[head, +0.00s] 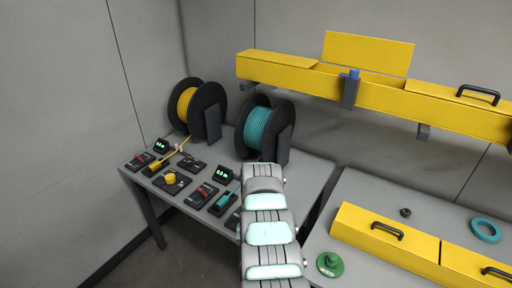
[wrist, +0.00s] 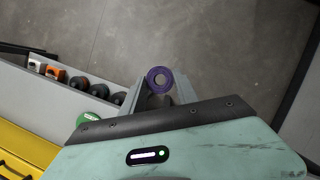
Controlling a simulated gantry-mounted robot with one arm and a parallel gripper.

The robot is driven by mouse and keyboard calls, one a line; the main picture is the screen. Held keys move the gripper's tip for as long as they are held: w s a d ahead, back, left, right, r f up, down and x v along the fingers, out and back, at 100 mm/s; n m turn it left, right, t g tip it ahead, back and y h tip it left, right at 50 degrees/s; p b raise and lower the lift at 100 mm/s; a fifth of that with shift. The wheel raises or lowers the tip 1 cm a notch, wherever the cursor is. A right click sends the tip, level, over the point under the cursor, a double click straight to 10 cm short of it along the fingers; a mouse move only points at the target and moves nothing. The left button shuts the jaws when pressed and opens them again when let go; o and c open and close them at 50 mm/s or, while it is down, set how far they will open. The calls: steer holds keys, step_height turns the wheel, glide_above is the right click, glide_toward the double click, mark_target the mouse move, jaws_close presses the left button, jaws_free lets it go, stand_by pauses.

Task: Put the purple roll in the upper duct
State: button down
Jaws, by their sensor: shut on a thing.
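The purple roll (wrist: 159,77) shows end-on in the wrist view, between the two grey fingers of my gripper (wrist: 158,90), which is shut on it. Grey floor shows behind and around the roll. In the head view my arm hides the gripper and the roll. The upper duct (head: 390,98) is the long yellow channel on the back wall in the head view. Its middle section has a raised yellow lid (head: 368,53) and looks open there. The sections on both sides are covered.
A blue-topped grey bracket (head: 350,88) crosses the upper duct's front. A lower yellow duct (head: 385,240) with black handles lies on the right bench, near a green piece (head: 330,264) and a teal ring (head: 486,231). Yellow (head: 187,104) and teal (head: 257,127) cable reels stand on the left table.

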steer(key=s+r+p, duration=0.2)
steer(key=r+p, duration=1.1)
steer(key=r, duration=0.1)
steer(key=s+r+p, duration=0.3)
steer(key=r+p, duration=1)
steer(key=r, duration=0.1)
steer(key=shift+r, duration=0.15)
